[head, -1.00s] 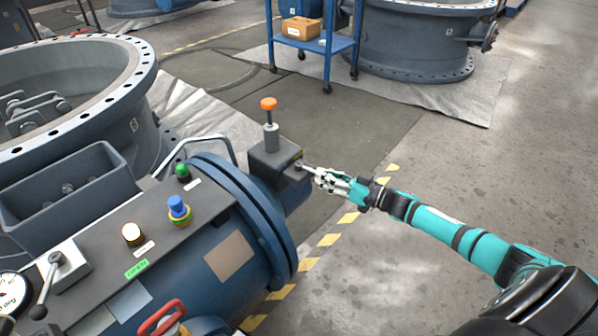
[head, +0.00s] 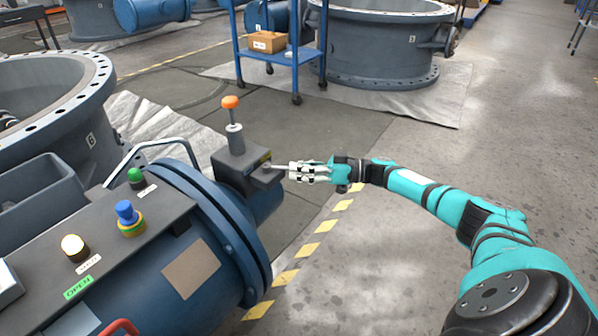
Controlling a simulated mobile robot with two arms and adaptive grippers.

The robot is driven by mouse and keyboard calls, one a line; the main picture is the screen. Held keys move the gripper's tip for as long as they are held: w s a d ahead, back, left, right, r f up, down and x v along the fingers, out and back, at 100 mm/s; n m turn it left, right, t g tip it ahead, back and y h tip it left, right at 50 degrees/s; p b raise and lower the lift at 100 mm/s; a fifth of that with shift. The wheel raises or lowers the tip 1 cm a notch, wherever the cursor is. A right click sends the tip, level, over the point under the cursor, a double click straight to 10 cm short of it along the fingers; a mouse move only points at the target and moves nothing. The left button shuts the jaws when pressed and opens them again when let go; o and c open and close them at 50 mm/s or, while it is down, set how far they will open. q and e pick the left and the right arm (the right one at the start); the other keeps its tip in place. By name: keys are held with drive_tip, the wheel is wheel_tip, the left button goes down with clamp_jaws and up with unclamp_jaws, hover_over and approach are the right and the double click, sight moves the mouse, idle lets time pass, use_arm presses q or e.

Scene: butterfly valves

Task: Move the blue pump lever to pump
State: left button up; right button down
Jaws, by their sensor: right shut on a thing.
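A blue cylindrical pump body (head: 195,270) lies at the lower left with a grey block (head: 235,172) at its far end. A short, thin metal lever (head: 279,168) sticks out to the right from the block. My right gripper (head: 292,171) reaches in from the right and is shut on the lever's outer end, hiding that end. No blue colour shows on the visible part of the lever. My left gripper is not in view.
An orange-topped plunger (head: 230,103) stands on the block. Green (head: 136,177), blue (head: 126,212) and white (head: 73,246) buttons sit on the panel. A blue cart (head: 283,60) stands behind.

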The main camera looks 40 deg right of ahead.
drive_tip(key=shift+f, duration=0.15)
drive_tip(key=c, duration=1.4)
unclamp_jaws()
drive_tip(key=shift+d, duration=0.1)
drive_tip(key=v, duration=1.2)
